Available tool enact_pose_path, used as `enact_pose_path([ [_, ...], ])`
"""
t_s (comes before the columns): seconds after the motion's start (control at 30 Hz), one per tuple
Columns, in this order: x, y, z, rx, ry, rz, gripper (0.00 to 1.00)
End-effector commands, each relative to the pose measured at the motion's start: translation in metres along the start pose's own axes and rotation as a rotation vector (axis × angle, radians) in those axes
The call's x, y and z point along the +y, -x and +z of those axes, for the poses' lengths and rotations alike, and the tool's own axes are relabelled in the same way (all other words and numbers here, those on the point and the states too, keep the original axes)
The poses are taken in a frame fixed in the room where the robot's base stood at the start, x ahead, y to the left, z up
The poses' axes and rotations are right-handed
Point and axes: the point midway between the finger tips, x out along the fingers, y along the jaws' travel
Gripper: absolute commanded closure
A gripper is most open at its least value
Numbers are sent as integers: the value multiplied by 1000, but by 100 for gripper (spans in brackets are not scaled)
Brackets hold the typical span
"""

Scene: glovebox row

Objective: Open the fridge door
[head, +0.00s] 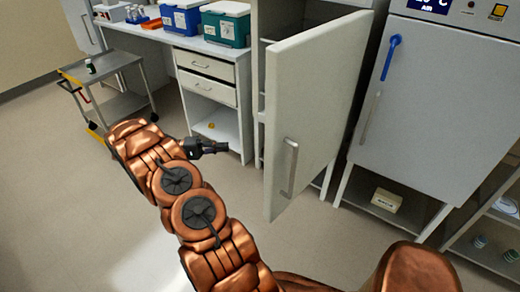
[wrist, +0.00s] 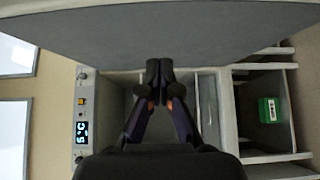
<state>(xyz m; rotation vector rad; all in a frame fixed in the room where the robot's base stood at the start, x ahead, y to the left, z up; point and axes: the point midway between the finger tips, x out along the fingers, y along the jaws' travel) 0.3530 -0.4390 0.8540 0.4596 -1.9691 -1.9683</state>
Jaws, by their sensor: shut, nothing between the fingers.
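The fridge door (head: 315,110) is a light grey panel and stands ajar, swung out from the fridge body. Its vertical bar handle (head: 289,168) is on the face towards me, near the free edge. My gripper (head: 226,147) is shut and empty, to the left of that edge and clear of the handle. In the wrist view the shut fingertips (wrist: 159,68) lie just below a large grey panel (wrist: 160,30), apparently the door; I cannot tell whether they touch it. The fridge display (wrist: 82,133) reads about 5 °C. The handle is not visible there.
A second cabinet (head: 440,100) with a blue handle stands at the right. A bench (head: 185,38) with drawers and coolers is behind my gripper, and a trolley (head: 105,63) is at the left. A green box (wrist: 269,110) shows in the wrist view. Floor in front is clear.

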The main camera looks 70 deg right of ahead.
Motion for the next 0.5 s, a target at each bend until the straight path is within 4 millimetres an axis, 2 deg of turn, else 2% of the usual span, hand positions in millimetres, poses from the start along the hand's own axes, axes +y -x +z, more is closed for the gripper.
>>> enact_pose_path([
  [0.5,-5,-14,-2,0,0,-11,100],
])
